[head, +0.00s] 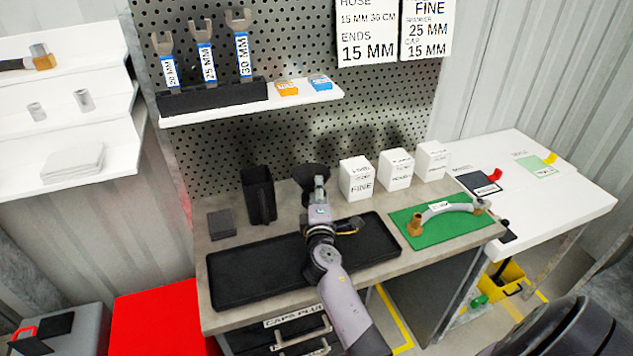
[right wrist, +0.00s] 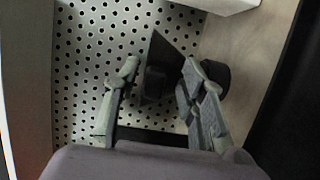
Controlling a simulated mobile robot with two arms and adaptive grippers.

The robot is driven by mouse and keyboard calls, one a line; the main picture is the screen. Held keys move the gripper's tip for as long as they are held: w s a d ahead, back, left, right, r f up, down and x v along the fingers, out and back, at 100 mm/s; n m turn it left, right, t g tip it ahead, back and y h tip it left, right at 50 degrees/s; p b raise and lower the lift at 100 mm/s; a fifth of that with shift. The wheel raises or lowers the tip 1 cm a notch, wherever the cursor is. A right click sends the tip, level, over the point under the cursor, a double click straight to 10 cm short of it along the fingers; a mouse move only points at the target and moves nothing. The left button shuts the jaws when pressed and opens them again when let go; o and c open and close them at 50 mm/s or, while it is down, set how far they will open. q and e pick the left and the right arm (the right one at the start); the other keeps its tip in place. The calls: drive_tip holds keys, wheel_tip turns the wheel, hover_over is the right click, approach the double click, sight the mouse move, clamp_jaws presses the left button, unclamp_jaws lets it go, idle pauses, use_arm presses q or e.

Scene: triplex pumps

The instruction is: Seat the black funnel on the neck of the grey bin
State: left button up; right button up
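The black funnel (head: 312,174) stands at the back of the workbench, wide rim up, its lower part hidden behind my right gripper. My right gripper (head: 319,186) is in front of it. In the right wrist view its fingers (right wrist: 158,78) are apart, with the dark funnel (right wrist: 160,62) showing between and beyond them. Pegboard shows between one finger and the funnel, so I see no grip. A grey box (head: 82,326) with a black top piece and red handle stands at lower left; it may be the grey bin, but no neck is clear. My left gripper is out of view.
A black jug (head: 258,197) stands left of the funnel, white boxes (head: 356,178) right of it. A black tray (head: 250,272) lies in front. A green mat (head: 452,229) holds a hose. A red cabinet (head: 160,322) stands beside the grey box. Pegboard (head: 390,110) closes the back.

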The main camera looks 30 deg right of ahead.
drive_tip(key=shift+s+a+r, duration=0.1)
drive_tip(key=shift+a, duration=0.15)
drive_tip(key=shift+s+a+r, duration=0.2)
drive_tip(key=shift+s+r, duration=0.05)
drive_tip(key=shift+s, duration=0.05)
drive_tip(key=c, duration=0.4)
drive_tip(key=shift+w+f, duration=0.1)
drive_tip(key=shift+c, duration=2.2)
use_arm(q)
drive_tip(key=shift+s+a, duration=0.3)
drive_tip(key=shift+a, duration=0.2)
use_arm(e)
clamp_jaws()
